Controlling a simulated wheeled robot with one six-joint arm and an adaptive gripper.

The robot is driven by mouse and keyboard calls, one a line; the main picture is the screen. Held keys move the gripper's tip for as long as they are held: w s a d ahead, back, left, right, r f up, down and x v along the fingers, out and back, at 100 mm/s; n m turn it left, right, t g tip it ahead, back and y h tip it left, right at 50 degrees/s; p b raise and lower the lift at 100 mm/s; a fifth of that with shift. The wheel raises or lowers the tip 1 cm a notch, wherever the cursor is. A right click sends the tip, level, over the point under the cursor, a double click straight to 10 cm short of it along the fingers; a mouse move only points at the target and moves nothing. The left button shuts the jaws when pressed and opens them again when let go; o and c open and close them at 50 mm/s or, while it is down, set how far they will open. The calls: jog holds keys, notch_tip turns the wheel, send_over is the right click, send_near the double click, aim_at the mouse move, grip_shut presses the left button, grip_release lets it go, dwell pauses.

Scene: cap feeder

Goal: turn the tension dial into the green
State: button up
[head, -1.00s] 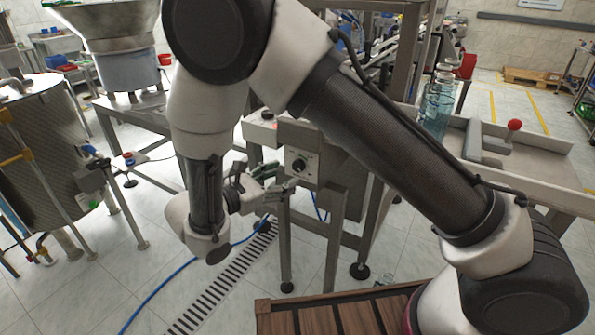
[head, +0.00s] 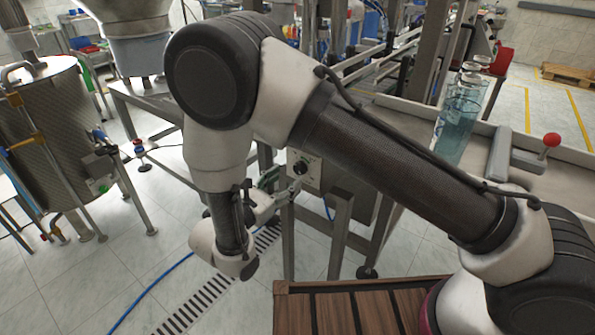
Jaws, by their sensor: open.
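The tension dial (head: 300,168) is a small dark round knob on the front of a grey control box (head: 313,181) on metal legs, in the middle of the head view. Its pointer and any green zone are too small to make out. My gripper (head: 287,186) is open, just left of and slightly below the dial in the picture. Its fingers point toward the box. I cannot tell whether they touch it.
A clear bottle (head: 458,125) stands on the conveyor table at right, near a red-knobbed lever (head: 551,140). A steel drum (head: 50,135) and a hopper (head: 128,35) stand at left. A blue hose (head: 150,292) and a drain grate (head: 190,310) cross the open floor.

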aim_at(298, 170)
jog(key=x, duration=0.5)
jog(key=shift+c, duration=0.4)
jog(key=c, duration=0.9)
